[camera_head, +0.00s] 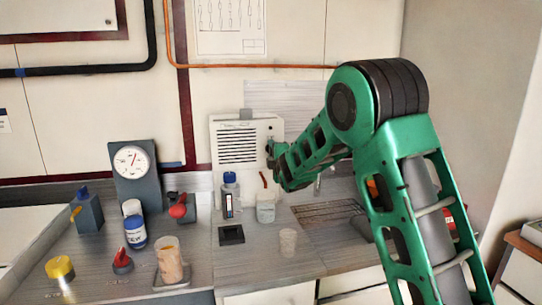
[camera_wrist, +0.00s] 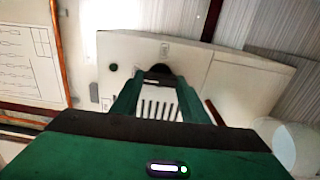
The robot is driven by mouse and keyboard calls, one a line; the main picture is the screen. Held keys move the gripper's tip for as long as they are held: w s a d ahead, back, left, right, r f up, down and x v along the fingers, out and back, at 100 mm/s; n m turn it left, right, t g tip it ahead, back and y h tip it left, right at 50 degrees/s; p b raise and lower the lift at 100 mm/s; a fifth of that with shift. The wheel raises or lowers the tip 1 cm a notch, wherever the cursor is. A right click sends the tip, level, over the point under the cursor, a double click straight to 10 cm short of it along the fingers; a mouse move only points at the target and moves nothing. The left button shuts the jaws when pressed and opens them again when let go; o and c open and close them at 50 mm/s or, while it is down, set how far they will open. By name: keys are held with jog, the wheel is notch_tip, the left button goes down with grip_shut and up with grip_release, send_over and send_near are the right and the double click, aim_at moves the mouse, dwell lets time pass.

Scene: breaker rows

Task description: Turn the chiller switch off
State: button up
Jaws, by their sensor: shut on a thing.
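A white box with a slatted vent (camera_head: 238,150), seemingly the chiller, stands against the back wall in the head view; its front panel also fills much of the wrist view (camera_wrist: 236,82). My gripper (camera_head: 271,150) reaches the right side of its front from the right. In the wrist view, my gripper (camera_wrist: 160,82) has its two green fingers on either side of a dark knob (camera_wrist: 159,70) on the panel, seemingly the switch, and is shut on it. The fingers partly hide the knob, and I cannot read its setting. A small dark green round spot (camera_wrist: 113,67) sits beside it.
A blue-capped bottle (camera_head: 229,195) and a small clear jar (camera_head: 266,208) stand just before the box. A dial gauge (camera_head: 133,163), a white bottle (camera_head: 134,225) and a beaker (camera_head: 169,262) stand further left. A clear cup (camera_head: 288,241) stands in front.

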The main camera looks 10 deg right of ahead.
jog(key=o, duration=1.1)
jog(key=shift+a+f, duration=0.3)
jog(key=shift+c, duration=0.2)
jog(key=shift+d+r, duration=0.1)
jog(key=s, duration=1)
jog(key=shift+s, duration=0.4)
